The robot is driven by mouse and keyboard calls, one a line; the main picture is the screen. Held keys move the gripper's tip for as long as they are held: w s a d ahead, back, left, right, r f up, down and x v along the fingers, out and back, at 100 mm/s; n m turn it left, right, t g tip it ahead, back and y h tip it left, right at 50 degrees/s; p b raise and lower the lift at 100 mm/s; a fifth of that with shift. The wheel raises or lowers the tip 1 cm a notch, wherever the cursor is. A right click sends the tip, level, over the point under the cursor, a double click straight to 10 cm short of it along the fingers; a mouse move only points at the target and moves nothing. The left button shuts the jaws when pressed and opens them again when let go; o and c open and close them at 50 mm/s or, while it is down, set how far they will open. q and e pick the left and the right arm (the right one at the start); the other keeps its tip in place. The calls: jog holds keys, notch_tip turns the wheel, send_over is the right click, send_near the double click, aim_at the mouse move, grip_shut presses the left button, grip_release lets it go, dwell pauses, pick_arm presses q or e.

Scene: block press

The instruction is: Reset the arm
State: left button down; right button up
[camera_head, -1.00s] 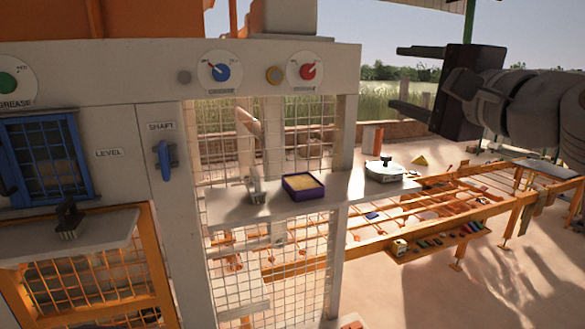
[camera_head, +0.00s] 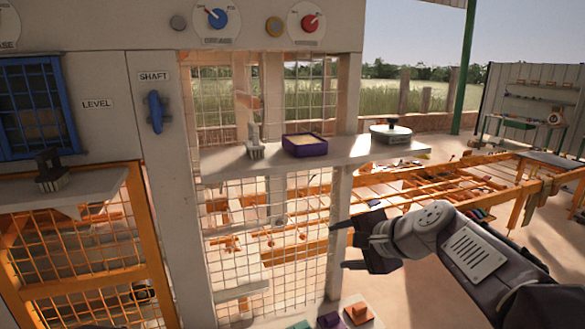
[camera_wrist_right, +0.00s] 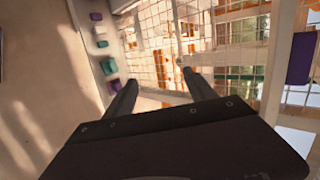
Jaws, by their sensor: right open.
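My right arm comes in from the right in the head view. Its dark gripper (camera_head: 341,245) is open and empty, its two fingers pointing left toward the wire mesh panel (camera_head: 265,245) below the shelf. In the right wrist view the open fingers (camera_wrist_right: 160,80) show with nothing between them. My left arm and gripper are not in view.
A white shelf (camera_head: 225,167) carries a purple box (camera_head: 303,145), a brush (camera_head: 254,148) and a round scale-like device (camera_head: 390,132). Colored blocks (camera_head: 358,310) lie at the bottom. An orange frame (camera_head: 410,190) stands behind my right arm. Open sandy floor lies right.

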jog(key=s+f+n+g+h+b, duration=0.1)
jog(key=s+f+g, duration=0.15)
jog(key=f, duration=0.55)
jog(key=s+f+n+g+h+b, duration=0.1)
jog(key=s+f, duration=0.2)
jog(key=f, duration=0.6)
pick_arm(q)
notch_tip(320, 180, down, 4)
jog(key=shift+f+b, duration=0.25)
jog(key=shift+b, duration=0.4)
pick_arm(e)
jog(key=s+d+f+n+g+h, duration=0.1)
jog(key=s+d+f+n+g, duration=0.1)
jog(key=s+f+n, duration=0.3)
jog(key=s+d+f+n+g+h, duration=0.2)
jog(key=s+d+f+n, duration=0.2)
jog(key=s+f, duration=0.6)
jog(key=shift+s+d+f+n, duration=0.3)
jog(key=shift+f+n, duration=0.1)
jog(key=shift+n, duration=0.1)
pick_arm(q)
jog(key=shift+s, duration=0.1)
